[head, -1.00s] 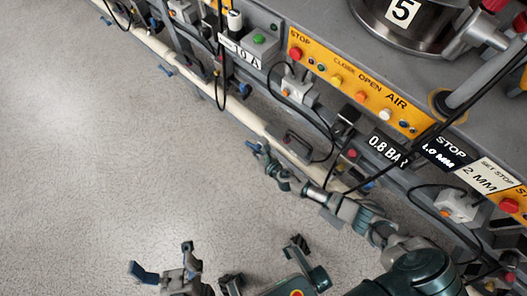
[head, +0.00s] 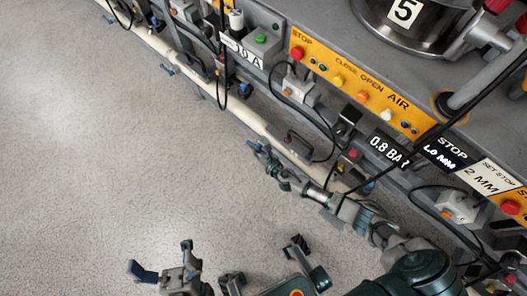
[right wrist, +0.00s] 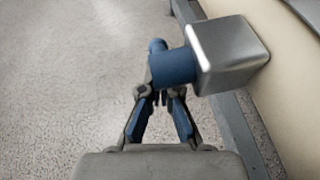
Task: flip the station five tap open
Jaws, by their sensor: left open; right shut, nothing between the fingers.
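In the right wrist view a tap shows as a silver block (right wrist: 228,52) on the cream pipe, with a blue handle (right wrist: 175,66) sticking out to the left. My right gripper (right wrist: 160,97) is shut and empty, its fingertips just below the blue handle; I cannot tell whether they touch it. In the head view my right gripper (head: 256,149) is beside the pipe below station 5, and the tap cannot be made out clearly there. The station 5 vessel (head: 405,12) is at the top right. My left gripper (head: 161,258) is open and empty over bare floor.
The cream pipe (head: 190,80) runs diagonally along the machine's front. A yellow button panel (head: 361,90), a 0.8 BAR display (head: 388,149) and hanging black cables lie above it. Another blue tap (head: 167,69) is farther up the pipe. The floor at left is clear.

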